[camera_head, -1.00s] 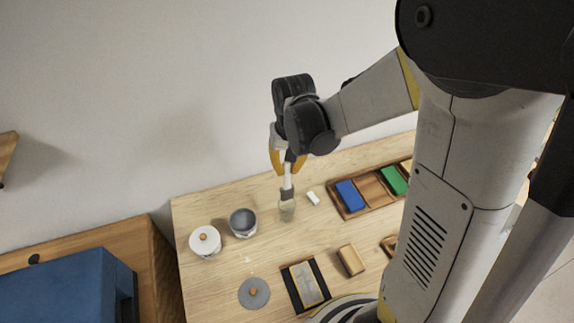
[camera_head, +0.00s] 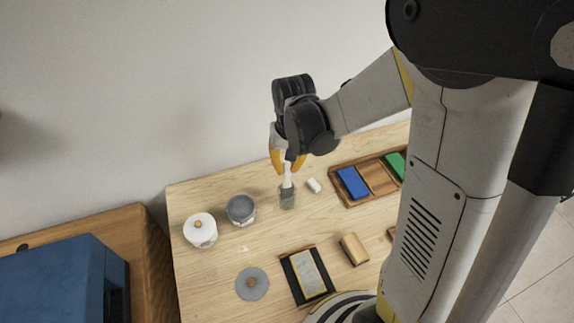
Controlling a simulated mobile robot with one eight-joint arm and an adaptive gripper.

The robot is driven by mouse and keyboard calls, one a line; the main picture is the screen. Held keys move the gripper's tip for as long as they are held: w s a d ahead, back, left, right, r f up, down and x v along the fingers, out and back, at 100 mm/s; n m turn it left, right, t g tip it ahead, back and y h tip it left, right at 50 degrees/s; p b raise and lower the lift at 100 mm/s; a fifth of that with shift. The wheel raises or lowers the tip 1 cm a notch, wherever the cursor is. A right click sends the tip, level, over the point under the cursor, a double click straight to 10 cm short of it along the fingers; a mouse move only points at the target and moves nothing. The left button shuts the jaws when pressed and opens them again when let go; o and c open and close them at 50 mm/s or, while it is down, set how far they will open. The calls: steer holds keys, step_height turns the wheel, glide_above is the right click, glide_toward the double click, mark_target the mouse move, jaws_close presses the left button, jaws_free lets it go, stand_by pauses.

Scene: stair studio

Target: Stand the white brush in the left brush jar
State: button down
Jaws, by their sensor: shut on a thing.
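My gripper (camera_head: 287,162) has its yellow fingers shut on the white brush (camera_head: 288,175). The brush hangs about upright, its grey bristle end down, above the back of the wooden table. A small clear jar-like shape (camera_head: 287,202) stands at the bristle end. I cannot tell whether the bristles are inside it or in front of it. An open grey-filled jar (camera_head: 241,210) stands to the left of the brush. I cannot tell which vessel is the left brush jar.
A small white piece (camera_head: 313,185) lies right of the brush. A wooden tray (camera_head: 376,178) holds blue and green blocks. A framed slab (camera_head: 307,275) and tan block (camera_head: 354,249) lie in front.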

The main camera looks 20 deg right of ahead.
steer(key=c, duration=1.4)
jaws_free()
steer(key=shift+o, duration=0.2)
steer(key=shift+r, duration=0.1)
step_height(320, 180, up, 12)
steer(key=s, duration=0.1)
steer(key=shift+s, duration=0.15)
steer(key=shift+d, duration=0.1)
